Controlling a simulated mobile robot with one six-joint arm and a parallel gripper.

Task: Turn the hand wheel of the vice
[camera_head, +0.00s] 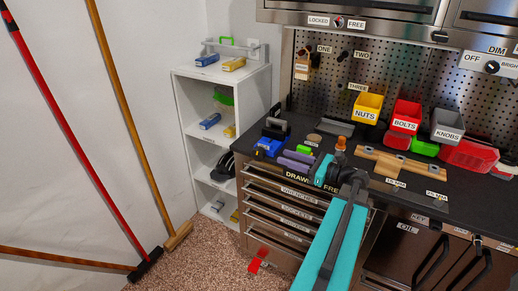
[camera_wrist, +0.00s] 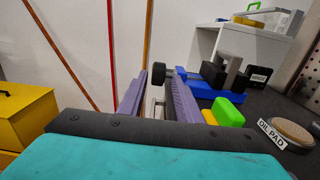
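The blue vice (camera_head: 268,146) stands at the left end of the dark worktop, with dark jaws on top. It also shows in the wrist view (camera_wrist: 194,86). Its hand wheel (camera_wrist: 158,73) is a small black disc at the vice's left side in the wrist view. My gripper (camera_wrist: 160,82) has two long purple-grey fingers, spread apart, with a gap between them. The wheel appears between the fingertips or just beyond them; I cannot tell which, and no contact shows. In the head view, my gripper (camera_head: 281,157) reaches left over the worktop's front edge towards the vice.
A green block (camera_wrist: 229,112) lies close right of my fingers, near the oil pad (camera_wrist: 293,131). Drawers (camera_head: 285,207) are below the worktop; a white shelf (camera_head: 192,112) stands left. Nuts, bolts and knobs bins (camera_head: 367,108) are right. Brooms lean on the wall.

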